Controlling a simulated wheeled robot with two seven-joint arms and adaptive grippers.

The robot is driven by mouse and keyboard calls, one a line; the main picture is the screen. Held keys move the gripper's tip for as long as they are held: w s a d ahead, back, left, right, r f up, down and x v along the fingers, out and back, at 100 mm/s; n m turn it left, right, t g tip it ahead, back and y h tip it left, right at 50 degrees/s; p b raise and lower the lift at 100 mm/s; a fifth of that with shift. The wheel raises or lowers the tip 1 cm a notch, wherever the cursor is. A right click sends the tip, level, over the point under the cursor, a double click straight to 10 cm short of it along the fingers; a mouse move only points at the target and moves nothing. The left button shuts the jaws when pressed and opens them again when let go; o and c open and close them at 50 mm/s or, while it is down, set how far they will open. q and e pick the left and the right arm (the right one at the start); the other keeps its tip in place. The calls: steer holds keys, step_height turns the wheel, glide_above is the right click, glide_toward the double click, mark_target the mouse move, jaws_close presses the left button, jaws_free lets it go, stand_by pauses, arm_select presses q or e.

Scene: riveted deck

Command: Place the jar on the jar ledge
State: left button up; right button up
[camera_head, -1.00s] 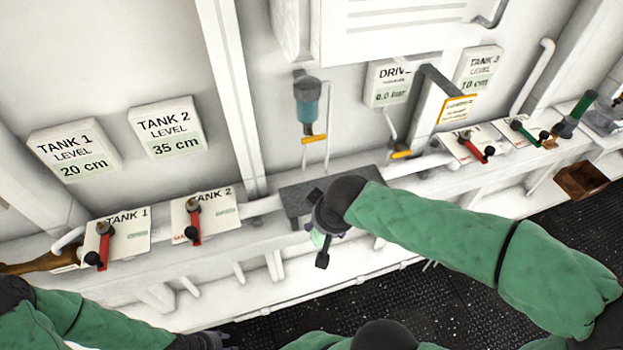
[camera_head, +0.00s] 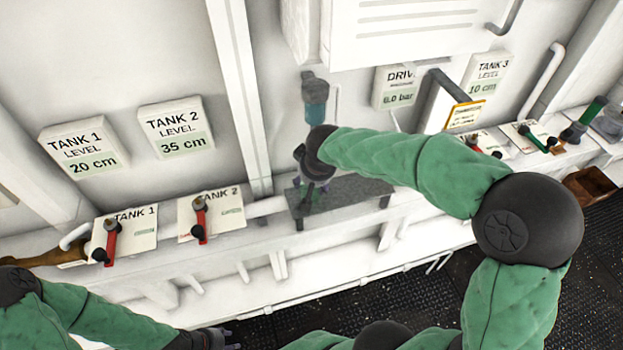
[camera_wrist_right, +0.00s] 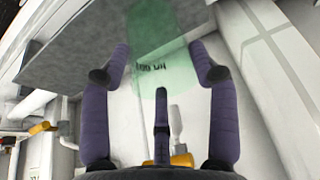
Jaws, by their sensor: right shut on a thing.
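The jar, translucent green with small dark print, shows in the right wrist view (camera_wrist_right: 155,38) between my right gripper's fingers (camera_wrist_right: 160,72). My right gripper is shut on it. In the head view this gripper (camera_head: 311,185) is over the left part of a grey speckled ledge (camera_head: 350,191), in front of the wall. The gripper and wrist hide most of the jar there, so I cannot tell whether it touches the ledge. The grey ledge also shows in the right wrist view (camera_wrist_right: 70,45). My left gripper (camera_head: 228,337) is low at the bottom edge, partly cut off, its fingers unclear.
A teal-and-grey fitting (camera_head: 315,100) is on the wall just above my right gripper. Red-handled valves for Tank 1 (camera_head: 111,240) and Tank 2 (camera_head: 201,218) stand left of the ledge. A grey bracket with a yellow-edged sign (camera_head: 464,116) is to its right.

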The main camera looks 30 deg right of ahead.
steer(key=shift+w+f, duration=0.1)
steer(key=shift+f, duration=0.05)
steer(key=shift+f, duration=0.15)
steer(key=o, duration=1.3)
steer(key=shift+o, duration=0.2)
steer(key=shift+r, duration=0.4)
steer(key=p+v, duration=0.1)
steer(key=v, duration=1)
steer(key=shift+s+r, duration=0.3)
